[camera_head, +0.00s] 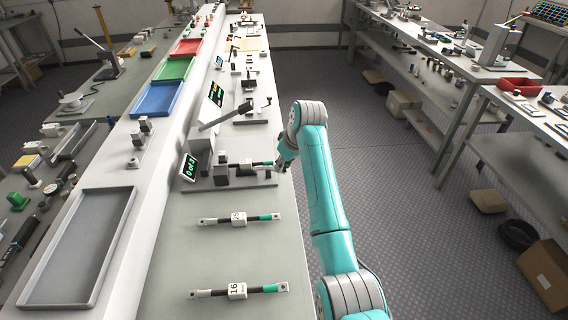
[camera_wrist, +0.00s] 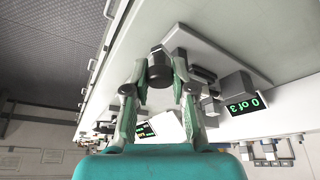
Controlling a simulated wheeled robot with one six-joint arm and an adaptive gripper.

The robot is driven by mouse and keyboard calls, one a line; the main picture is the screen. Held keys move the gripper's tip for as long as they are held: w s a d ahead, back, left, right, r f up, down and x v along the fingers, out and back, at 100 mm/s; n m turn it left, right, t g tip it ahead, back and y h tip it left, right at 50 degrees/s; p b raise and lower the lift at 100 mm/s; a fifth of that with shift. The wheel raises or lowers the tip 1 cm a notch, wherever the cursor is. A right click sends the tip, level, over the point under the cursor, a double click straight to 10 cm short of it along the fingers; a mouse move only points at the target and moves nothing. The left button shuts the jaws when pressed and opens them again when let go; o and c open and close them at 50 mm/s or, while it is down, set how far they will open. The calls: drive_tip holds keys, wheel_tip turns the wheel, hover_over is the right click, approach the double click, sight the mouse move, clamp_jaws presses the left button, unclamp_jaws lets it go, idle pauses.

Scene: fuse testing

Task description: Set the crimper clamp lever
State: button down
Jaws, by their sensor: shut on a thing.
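My gripper (camera_head: 287,158) is at the right end of the base plate, low over the bench. In the wrist view my gripper (camera_wrist: 160,63) is shut on a dark round knob (camera_wrist: 160,74), which looks like the clamp lever's end. The lever's shaft is mostly hidden. The crimper plate (camera_wrist: 218,55) shows beside it.
Two more fuses lie in front on the bench, one labelled (camera_head: 238,219) and one labelled 16 (camera_head: 237,291). A grey tray (camera_head: 76,246) is on the ledge at left. Another lever device (camera_head: 254,110) stands behind. The aisle floor (camera_head: 420,230) at right is open.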

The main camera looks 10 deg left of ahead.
drive_tip(key=shift+s, duration=0.15)
drive_tip(key=m, duration=0.2)
drive_tip(key=s+m+t+h, duration=0.1)
drive_tip(key=shift+s+a+m, duration=0.3)
drive_tip(key=shift+a+m, duration=0.05)
drive_tip(key=shift+m, duration=0.05)
drive_tip(key=m, duration=0.1)
drive_tip(key=s+a+m+h, duration=0.1)
drive_tip(key=m, duration=0.1)
drive_tip(key=shift+s+m+t, duration=0.1)
drive_tip(key=shift+m+t, duration=0.2)
drive_tip(key=m, duration=0.1)
drive_tip(key=a+m+h, duration=0.1)
drive_tip(key=m, duration=0.1)
drive_tip(key=s+m+h, duration=0.1)
drive_tip(key=shift+a+m, duration=0.3)
drive_tip(key=shift+a, duration=0.1)
drive_tip(key=shift+s+a+m+h, duration=0.1)
drive_tip(key=shift+a+m+h, duration=0.3)
drive_tip(key=shift+m, duration=0.55)
drive_tip(key=shift+s+a+m+h, duration=0.1)
drive_tip(key=shift+a+m+h, duration=0.3)
drive_tip(key=shift+m, duration=0.55)
drive_tip(key=c, duration=0.9)
unclamp_jaws()
drive_tip(key=shift+c, duration=0.2)
